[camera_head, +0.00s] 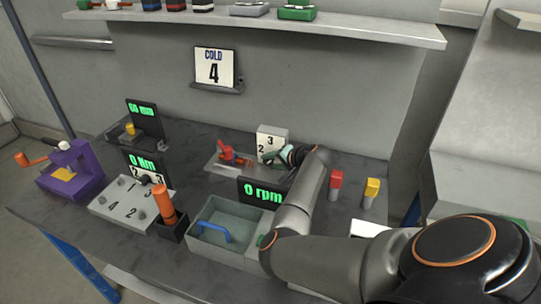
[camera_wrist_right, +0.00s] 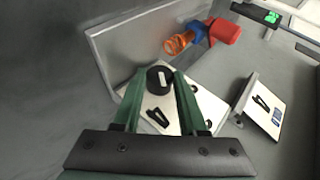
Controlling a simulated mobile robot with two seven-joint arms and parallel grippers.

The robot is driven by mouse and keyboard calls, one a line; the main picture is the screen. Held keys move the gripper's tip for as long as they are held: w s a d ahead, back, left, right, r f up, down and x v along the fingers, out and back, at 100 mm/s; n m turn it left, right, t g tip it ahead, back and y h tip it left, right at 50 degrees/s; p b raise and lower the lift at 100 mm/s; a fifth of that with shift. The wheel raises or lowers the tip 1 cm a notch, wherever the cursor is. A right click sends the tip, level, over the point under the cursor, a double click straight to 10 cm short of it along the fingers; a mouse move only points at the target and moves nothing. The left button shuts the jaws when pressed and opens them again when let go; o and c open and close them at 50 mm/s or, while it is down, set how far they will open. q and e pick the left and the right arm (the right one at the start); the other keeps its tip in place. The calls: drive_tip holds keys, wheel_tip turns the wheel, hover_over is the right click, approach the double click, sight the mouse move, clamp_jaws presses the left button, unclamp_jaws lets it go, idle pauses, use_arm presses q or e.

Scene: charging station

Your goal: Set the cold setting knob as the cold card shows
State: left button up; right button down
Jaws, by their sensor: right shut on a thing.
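The cold card (camera_head: 214,68) stands on a small wall ledge and reads "COLD 4". The white dial box (camera_head: 272,133) stands at the back of the bench, with digits 2 and 3 showing in the head view. My right gripper (camera_head: 287,154) is at this box and hides its knob there. In the right wrist view, the black round knob (camera_wrist_right: 159,78) with a white pointer mark sits between the green fingers of my right gripper (camera_wrist_right: 157,87), shut on it. A dark digit shows on the dial face below the knob. My left gripper is not in view.
A red-handled device (camera_head: 228,152) stands just left of the dial box. An rpm display (camera_head: 262,192) and a grey tray (camera_head: 222,248) with a blue handle lie in front. A purple device (camera_head: 70,172) is far left.

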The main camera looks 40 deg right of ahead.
drive_tip(key=shift+s+d+f+m+t+y+b, duration=0.1)
drive_tip(key=shift+f+m+t+y+b, duration=0.1)
drive_tip(key=shift+t+b, duration=0.35)
drive_tip(key=shift+s+f+m+t+y+b, duration=0.1)
drive_tip(key=shift+m+t+y+b, duration=0.2)
drive_tip(key=shift+t, duration=0.35)
drive_tip(key=shift+c, duration=2.3)
unclamp_jaws()
drive_tip(key=shift+w+r, duration=0.1)
drive_tip(key=v, duration=0.7)
drive_tip(key=shift+s, duration=0.3)
